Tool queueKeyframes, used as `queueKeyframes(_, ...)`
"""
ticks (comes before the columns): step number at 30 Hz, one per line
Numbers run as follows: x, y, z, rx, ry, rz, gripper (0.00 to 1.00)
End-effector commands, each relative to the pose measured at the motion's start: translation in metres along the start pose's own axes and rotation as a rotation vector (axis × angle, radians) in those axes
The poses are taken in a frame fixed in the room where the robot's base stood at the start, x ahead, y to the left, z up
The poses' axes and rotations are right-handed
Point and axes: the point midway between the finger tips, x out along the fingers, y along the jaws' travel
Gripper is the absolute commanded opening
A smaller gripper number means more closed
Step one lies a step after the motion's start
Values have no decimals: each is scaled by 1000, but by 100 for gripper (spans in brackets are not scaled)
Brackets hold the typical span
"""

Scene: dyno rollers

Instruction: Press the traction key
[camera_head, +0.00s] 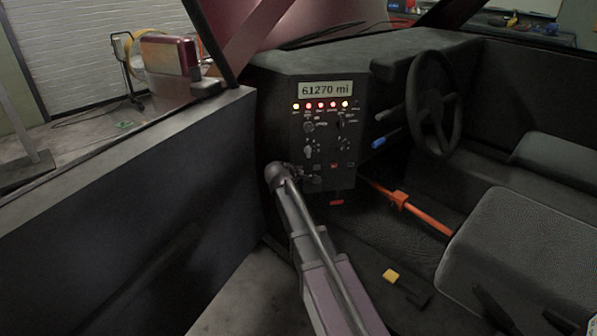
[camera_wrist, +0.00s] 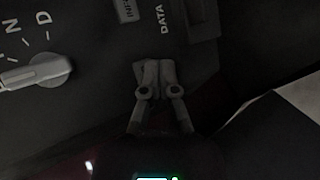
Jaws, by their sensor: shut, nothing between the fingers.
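The dark control panel (camera_head: 352,140) stands on the dash, with several small knobs and keys below a row of lamps. Their labels are too small to read in the head view, so I cannot tell which is the traction key. My gripper (camera_wrist: 155,68) is shut and empty, its fingertips together close to the panel face. In the wrist view it is below the "DATA" lettering and right of a light selector lever (camera_wrist: 35,73) marked N and D. I cannot tell whether the tips touch the panel. In the head view my arm covers the panel's lower left.
A display (camera_head: 326,89) reads 61270 mi above several lit yellow and red lamps (camera_head: 320,105). The steering wheel (camera_head: 432,105) is to the right. An orange bar (camera_head: 400,200) crosses the footwell before the seat (camera_head: 520,245). The door (camera_head: 130,200) is left of my arm.

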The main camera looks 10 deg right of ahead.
Motion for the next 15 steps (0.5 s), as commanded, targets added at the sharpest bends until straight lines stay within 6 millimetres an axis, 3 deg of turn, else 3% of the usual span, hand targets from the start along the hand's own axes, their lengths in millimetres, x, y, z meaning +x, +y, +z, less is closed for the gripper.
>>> queueKeyframes(15, -21, -15, 15, 0, 0, 0, 0)
